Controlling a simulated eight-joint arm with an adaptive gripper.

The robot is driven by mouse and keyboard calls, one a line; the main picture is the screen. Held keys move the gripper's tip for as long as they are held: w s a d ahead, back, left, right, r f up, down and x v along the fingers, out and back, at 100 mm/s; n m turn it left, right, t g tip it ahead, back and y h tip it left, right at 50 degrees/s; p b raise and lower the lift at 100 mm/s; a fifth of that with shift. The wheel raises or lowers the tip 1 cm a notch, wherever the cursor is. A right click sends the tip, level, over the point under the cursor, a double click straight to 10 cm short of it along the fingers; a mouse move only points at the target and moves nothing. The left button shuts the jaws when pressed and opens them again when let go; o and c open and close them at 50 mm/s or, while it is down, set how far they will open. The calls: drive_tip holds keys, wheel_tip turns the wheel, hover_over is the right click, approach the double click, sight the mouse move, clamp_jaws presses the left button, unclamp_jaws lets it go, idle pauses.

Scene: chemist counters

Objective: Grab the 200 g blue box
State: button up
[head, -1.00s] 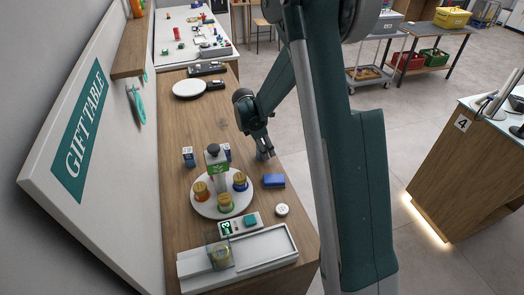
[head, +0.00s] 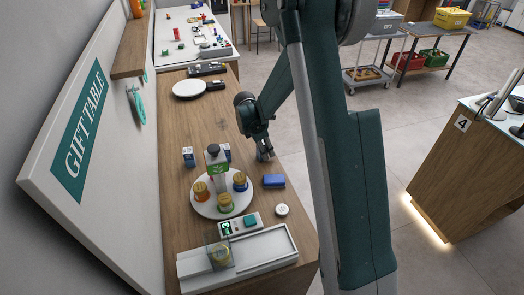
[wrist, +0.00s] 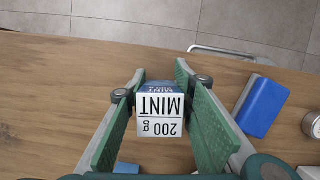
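In the wrist view a small box (wrist: 160,115) stands upright between the fingers of my gripper (wrist: 161,72). Its white top reads "200 g MINT" and a blue side shows beyond it. The fingers reach down on both sides of the box and look apart, with narrow gaps beside it; contact is hard to judge. In the head view my gripper (head: 264,155) is low over the right edge of the wooden counter (head: 205,125). The box between the fingers is not clear there.
Small blue-and-white boxes (head: 188,157) (head: 226,152) stand left of my gripper. A flat blue box (head: 274,180) and a round tin (head: 282,210) lie nearer the camera.

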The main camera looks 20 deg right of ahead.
drive_tip(key=shift+r, duration=0.15)
drive_tip(key=shift+c, duration=0.2)
drive_tip(key=shift+r+p, duration=0.3)
drive_tip(key=shift+r, duration=4.55)
